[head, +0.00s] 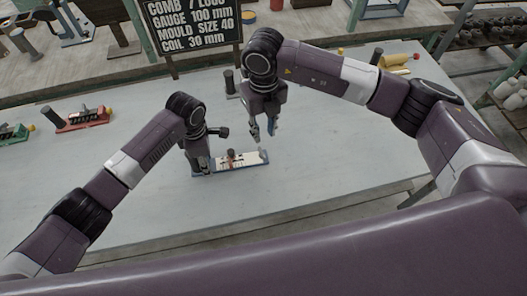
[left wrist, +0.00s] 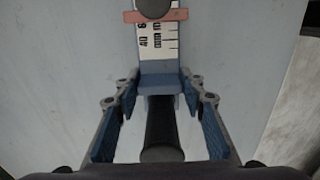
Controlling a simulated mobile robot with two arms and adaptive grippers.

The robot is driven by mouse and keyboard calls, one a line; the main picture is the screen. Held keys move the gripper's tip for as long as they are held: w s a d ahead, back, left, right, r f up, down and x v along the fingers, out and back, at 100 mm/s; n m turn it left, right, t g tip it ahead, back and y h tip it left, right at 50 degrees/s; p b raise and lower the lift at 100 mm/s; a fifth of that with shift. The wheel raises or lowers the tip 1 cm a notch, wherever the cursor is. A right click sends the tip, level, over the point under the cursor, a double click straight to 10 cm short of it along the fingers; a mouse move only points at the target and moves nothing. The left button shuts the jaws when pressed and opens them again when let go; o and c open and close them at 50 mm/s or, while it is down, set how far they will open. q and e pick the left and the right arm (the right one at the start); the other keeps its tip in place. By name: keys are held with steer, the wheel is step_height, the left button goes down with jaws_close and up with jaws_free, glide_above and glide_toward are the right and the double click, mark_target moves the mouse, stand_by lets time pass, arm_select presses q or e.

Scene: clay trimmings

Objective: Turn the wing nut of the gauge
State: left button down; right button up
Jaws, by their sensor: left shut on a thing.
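The gauge (head: 256,159) lies on the grey table, with a blue base, a white scale and a red slider (head: 231,160). In the left wrist view its scale (left wrist: 158,45) shows at the top, with the pinkish slider (left wrist: 130,16) across it and a dark round knob (left wrist: 153,7) on top. The wing nut's shape is not clear. My left gripper (head: 203,170) is shut on the gauge's left end, its fingers on both sides of the blue block and black handle (left wrist: 161,130). My right gripper (head: 264,132) is open and empty, above and behind the gauge.
A red tool (head: 82,119) and a green tool (head: 13,134) lie at the left. A dark lettered sign (head: 190,28) stands at the back, and a yellow item (head: 396,61) lies at the back right. The table right of the gauge is clear.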

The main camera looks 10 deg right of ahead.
mark_target(264, 155)
step_height(264, 155, down, 12)
steer(key=shift+r, duration=0.1)
stand_by(0.5)
jaws_close()
